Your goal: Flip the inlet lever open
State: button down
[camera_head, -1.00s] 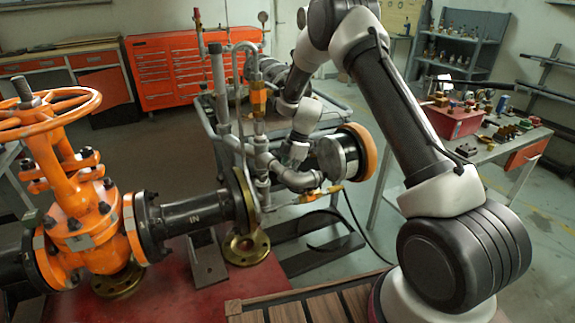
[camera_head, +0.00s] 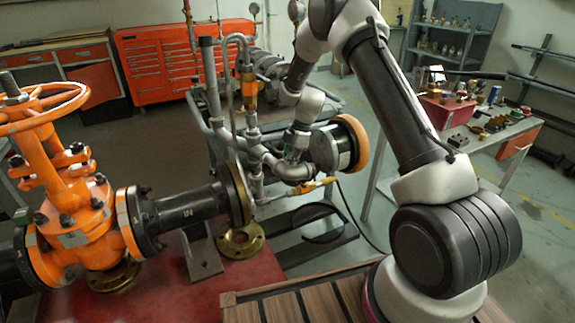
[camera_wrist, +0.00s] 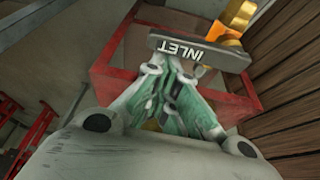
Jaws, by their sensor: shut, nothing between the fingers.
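In the wrist view, a dark grey bar marked INLET (camera_wrist: 196,51) lies just beyond the fingertips, its lettering upside down. My gripper (camera_wrist: 168,78) has its green-and-grey fingers together and empty. The fingertips overlap the bar's near edge in the picture; I cannot tell whether they touch it. An orange and brass fitting (camera_wrist: 233,22) sits at the bar's right end. In the head view, my gripper (camera_head: 295,152) is small and partly lost among the grey pipes. A yellow-orange fitting (camera_head: 318,187) shows just below it. The INLET lettering is not readable there.
An orange gate valve (camera_head: 75,205) with a handwheel stands at left on a red table (camera_head: 160,290). A black flanged pipe (camera_head: 185,208) runs from it towards the grey pipework (camera_head: 212,90). A side table with parts (camera_head: 480,135) stands at right. Floor shows between.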

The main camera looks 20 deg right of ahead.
jog(key=shift+w+d, duration=0.1)
jog(key=shift+d, duration=0.05)
jog(key=shift+w+d+m+t, duration=0.25)
jog(key=shift+d+m, duration=0.2)
jog(key=shift+m, duration=0.4)
jog(key=shift+w+d+m+t, duration=0.1)
jog(key=shift+d+m+t, duration=0.3)
jog(key=shift+m, duration=0.45)
jog(key=s+d+m+t+h, duration=0.1)
jog(key=d+m+t+h, duration=0.1)
jog(key=d+m, duration=0.4)
jog(key=m, duration=0.5)
jog(key=shift+s+d+t, duration=0.25)
jog(key=shift+d+t, duration=0.1)
jog(key=shift+d, duration=0.05)
jog(key=shift+a, duration=0.15)
jog(key=shift+s+a, duration=0.45)
jog(key=shift+a, duration=0.05)
